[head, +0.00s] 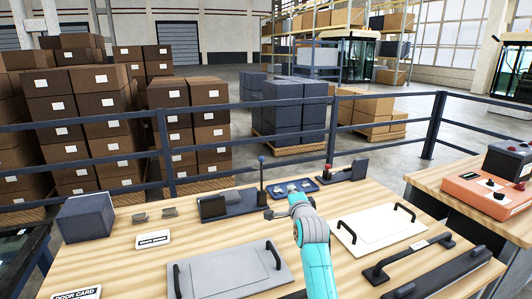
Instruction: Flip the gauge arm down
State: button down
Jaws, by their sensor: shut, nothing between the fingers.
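A dark block (213,207) sits at the base's left end. My teal arm reaches in from the front. My gripper (269,214) is small and dark in the head view, shut and empty, low by the right end of that base, just in front of the upright arm. I cannot tell whether it touches the base.
A small blue tray (314,186) with small parts lies behind my gripper. Another dark fixture (345,175) with a red tip stands right of it. A grey panel (232,276) and a white panel (375,230), both with black handles, lie in front. A blue-grey box (86,217) stands left.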

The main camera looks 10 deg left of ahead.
aim_at(261, 158)
jog(key=i+j, duration=0.15)
jog(key=i, duration=0.25)
jog(key=i+j, duration=0.2)
jog(key=i, duration=0.2)
